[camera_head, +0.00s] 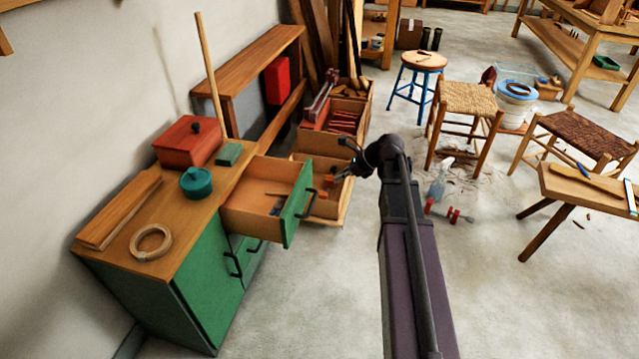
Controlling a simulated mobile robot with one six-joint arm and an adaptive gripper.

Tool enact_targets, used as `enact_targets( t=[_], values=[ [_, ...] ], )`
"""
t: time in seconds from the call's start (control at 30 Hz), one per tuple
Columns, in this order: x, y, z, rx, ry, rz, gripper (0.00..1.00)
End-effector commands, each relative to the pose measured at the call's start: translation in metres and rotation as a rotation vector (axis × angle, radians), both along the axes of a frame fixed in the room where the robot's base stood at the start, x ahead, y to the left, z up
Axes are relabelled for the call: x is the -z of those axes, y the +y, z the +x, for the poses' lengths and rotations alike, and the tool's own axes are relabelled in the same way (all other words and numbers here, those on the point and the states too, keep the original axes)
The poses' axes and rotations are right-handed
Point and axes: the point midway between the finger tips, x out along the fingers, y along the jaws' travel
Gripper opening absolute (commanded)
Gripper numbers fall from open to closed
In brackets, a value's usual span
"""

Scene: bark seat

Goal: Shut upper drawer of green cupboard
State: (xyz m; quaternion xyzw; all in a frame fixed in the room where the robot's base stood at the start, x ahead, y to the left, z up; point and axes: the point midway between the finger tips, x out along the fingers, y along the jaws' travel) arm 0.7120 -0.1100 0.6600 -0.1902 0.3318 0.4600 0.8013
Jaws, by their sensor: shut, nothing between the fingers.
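The green cupboard (187,274) stands against the wall at left, with a wooden top. Its upper drawer (297,207) is pulled well out, with a green front, a dark handle and a few small items inside. Below it, a lower green front with a dark handle looks closed. My gripper (338,178) is shut and empty, at the end of my arm reaching in from the lower right. In the picture it is just right of and above the open drawer's front. I cannot tell whether it touches anything.
On the cupboard top are a red box (188,142), a teal pot (196,183), a coil ring (151,242) and wooden boards (118,212). Open wooden drawers or crates (336,145) with tools stand behind the drawer. Stools (466,98) are at right. The floor in front of the cupboard is clear.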

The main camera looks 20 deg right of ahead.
Motion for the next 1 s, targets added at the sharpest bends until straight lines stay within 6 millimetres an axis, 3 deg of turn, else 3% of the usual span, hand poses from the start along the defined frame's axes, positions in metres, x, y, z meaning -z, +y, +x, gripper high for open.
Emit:
enact_targets(
  t=[0.27,1.0],
  values=[
    [0.013,0.009,0.005,-0.001,-0.001,0.0,0.0],
    [0.069,0.056,0.033,-0.001,0.001,-0.001,0.0]
  ],
)
